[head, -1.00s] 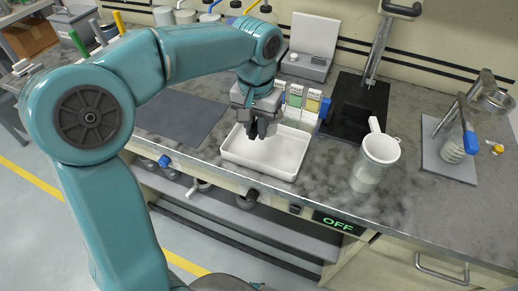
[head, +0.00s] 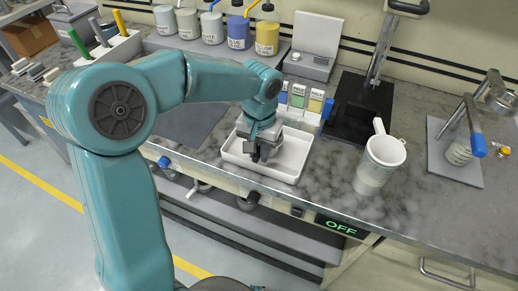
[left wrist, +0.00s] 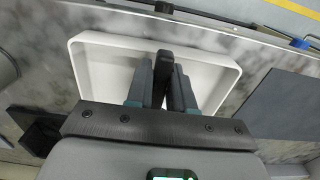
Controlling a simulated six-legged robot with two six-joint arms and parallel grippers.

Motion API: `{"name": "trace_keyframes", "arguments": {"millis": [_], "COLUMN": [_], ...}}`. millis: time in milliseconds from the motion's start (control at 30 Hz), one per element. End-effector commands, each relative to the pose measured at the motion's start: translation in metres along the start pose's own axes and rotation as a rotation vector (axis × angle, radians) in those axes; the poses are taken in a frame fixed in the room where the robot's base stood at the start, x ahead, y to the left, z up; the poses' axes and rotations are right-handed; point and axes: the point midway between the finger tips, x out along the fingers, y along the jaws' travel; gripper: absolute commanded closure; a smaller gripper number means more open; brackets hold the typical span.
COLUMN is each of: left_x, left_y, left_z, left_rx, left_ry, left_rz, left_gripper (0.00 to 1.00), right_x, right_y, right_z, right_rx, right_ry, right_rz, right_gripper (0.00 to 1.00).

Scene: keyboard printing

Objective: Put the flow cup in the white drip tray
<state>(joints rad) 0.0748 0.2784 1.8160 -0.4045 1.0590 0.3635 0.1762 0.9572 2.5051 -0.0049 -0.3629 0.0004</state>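The white drip tray (head: 290,168) lies on the bench below my left gripper (head: 257,155). It is a shallow rectangle, and I see nothing lying in its visible part. The tray also shows in the left wrist view (left wrist: 105,65). My left gripper points down over the tray; a small dark shape (left wrist: 164,62) shows between its fingers, and I cannot tell what it is. I cannot tell surely which thing is the flow cup. A white-rimmed cup with a handle (head: 378,168) stands upright right of the tray. My right gripper is out of view.
A stand with a bent metal arm and blue handle (head: 455,160) is at the right. A black stand base (head: 355,115) and several small labelled packs (head: 298,97) are behind the tray. Paint jars (head: 213,28) line the back. Bench is clear between tray and cup.

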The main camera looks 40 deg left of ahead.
Motion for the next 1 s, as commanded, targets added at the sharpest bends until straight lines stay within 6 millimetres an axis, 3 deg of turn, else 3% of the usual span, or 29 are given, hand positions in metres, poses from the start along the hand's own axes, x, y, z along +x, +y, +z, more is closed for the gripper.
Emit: {"name": "trace_keyframes", "arguments": {"millis": [33, 67, 467, 800, 1000], "left_x": [0.0, 0.0, -0.01, -0.085, -0.116], "left_y": [0.0, 0.0, 0.0, 0.0, 0.0], "left_z": [0.0, 0.0, -0.001, -0.001, -0.001], "left_rx": [0.0, 0.0, -0.001, 0.0, -0.001], "left_ry": [-0.001, -0.001, 0.002, 0.004, 0.002], "left_rz": [0.0, 0.0, 0.0, 0.001, 0.001], "left_gripper": [0.63, 0.54, 0.54, 0.54, 0.54], "right_x": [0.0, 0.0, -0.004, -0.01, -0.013], "right_y": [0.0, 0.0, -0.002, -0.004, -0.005], "right_z": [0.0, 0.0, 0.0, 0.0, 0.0], "right_rx": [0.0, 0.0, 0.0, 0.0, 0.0], "right_ry": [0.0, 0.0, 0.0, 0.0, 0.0], "right_rz": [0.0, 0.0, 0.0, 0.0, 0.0], "right_gripper": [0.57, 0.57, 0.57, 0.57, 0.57]}}
